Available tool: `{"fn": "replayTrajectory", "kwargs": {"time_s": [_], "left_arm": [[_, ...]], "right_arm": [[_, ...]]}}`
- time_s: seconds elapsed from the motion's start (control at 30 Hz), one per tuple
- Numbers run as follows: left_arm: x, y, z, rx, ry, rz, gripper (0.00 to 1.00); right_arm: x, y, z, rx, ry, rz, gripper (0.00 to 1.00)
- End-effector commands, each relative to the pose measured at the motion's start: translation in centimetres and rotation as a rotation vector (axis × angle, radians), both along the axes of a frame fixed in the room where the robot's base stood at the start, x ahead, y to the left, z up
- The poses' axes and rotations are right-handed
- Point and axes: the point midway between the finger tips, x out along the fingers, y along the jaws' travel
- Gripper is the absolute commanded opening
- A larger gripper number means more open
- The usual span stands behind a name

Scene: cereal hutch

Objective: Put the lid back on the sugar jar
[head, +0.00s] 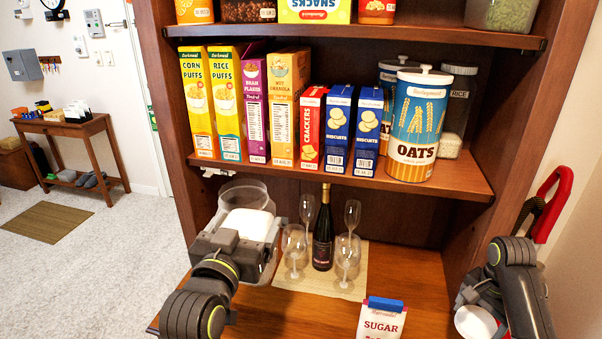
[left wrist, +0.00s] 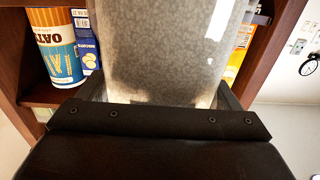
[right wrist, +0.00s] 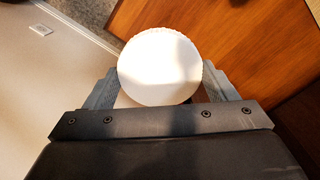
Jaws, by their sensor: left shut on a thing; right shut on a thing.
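A clear jar (head: 243,193) with white contents is in my left gripper (head: 240,238), in front of the hutch's lower left side. Its open top shows no lid. In the left wrist view the jar (left wrist: 175,45) fills the space between the fingers. My right gripper (head: 478,298) is at the lower right, shut on a round white lid (head: 475,322). In the right wrist view the lid (right wrist: 160,66) sits between both fingers, apart from the jar. A white paper bag labelled SUGAR (head: 381,322) with a blue clip stands at the counter's front.
Several glasses (head: 347,255) and a dark bottle (head: 323,232) stand on a mat (head: 290,283) on the counter (head: 425,285). Cereal boxes (head: 197,100) and an OATS canister (head: 416,125) fill the shelf above. The counter right of the mat is clear.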

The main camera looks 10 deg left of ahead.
Motion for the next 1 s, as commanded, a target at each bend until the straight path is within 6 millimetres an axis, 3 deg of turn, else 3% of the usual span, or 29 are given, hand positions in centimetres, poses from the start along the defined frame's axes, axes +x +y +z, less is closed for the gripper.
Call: {"fn": "replayTrajectory", "kwargs": {"time_s": [0.27, 1.0], "left_arm": [[-0.5, -1.4, -0.7, 0.000, -0.002, -0.087, 0.36], [-3.3, -9.8, -5.4, -0.002, -0.001, -0.603, 0.36]], "right_arm": [[0.0, 0.0, 0.0, 0.000, 0.000, 0.000, 0.58], [0.0, 0.0, 0.0, 0.000, 0.000, 0.000, 0.58]]}}
